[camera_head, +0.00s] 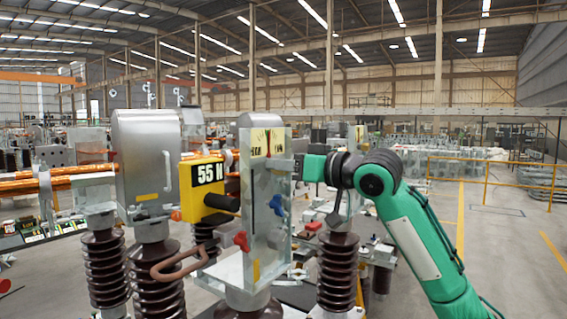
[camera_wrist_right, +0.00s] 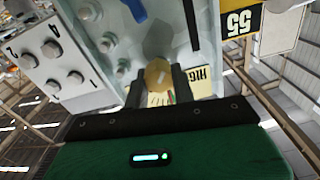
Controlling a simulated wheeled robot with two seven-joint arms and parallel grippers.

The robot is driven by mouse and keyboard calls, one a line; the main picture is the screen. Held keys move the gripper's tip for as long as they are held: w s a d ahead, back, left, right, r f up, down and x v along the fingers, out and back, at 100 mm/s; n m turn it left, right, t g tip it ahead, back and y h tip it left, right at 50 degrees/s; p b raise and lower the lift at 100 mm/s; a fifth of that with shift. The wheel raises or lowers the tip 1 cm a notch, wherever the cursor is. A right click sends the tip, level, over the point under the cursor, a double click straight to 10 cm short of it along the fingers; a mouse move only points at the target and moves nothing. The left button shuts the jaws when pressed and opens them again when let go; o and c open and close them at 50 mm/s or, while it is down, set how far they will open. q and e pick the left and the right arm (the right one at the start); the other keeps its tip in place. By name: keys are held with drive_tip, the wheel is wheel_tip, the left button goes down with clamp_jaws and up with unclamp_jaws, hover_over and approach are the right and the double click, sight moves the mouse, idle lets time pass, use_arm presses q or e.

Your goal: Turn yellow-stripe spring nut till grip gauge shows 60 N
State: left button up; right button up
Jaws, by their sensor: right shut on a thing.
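The yellow grip gauge (camera_head: 208,176) reads 55 N in the head view. It is beside the clear-walled isolator frame (camera_head: 253,215), and part of it shows in the right wrist view (camera_wrist_right: 243,20). My right gripper (camera_wrist_right: 157,82) is shut on a round yellow nut (camera_wrist_right: 157,72), with one dark finger on each side. A small pale mark shows on the nut's face. In the head view my right gripper (camera_head: 297,166) reaches the frame's upper right side, and the nut cannot be made out there. My left gripper is not in view.
A pale dial plate (camera_head: 267,142) with a red mark tops the frame. A red knob (camera_head: 241,241) and a blue knob (camera_head: 277,205) are on the frame. A grey metal housing (camera_head: 147,160) stands left. Brown ribbed insulators (camera_head: 337,275) stand below. Open floor lies at right.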

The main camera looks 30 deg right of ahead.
drive_tip(key=shift+d+m, duration=0.1)
drive_tip(key=shift+m, duration=0.8)
drive_tip(key=o, duration=1)
drive_tip(key=b+v, duration=0.6)
drive_tip(key=v, duration=0.7)
drive_tip(key=shift+s+d, duration=0.1)
drive_tip(key=shift+s, duration=0.25)
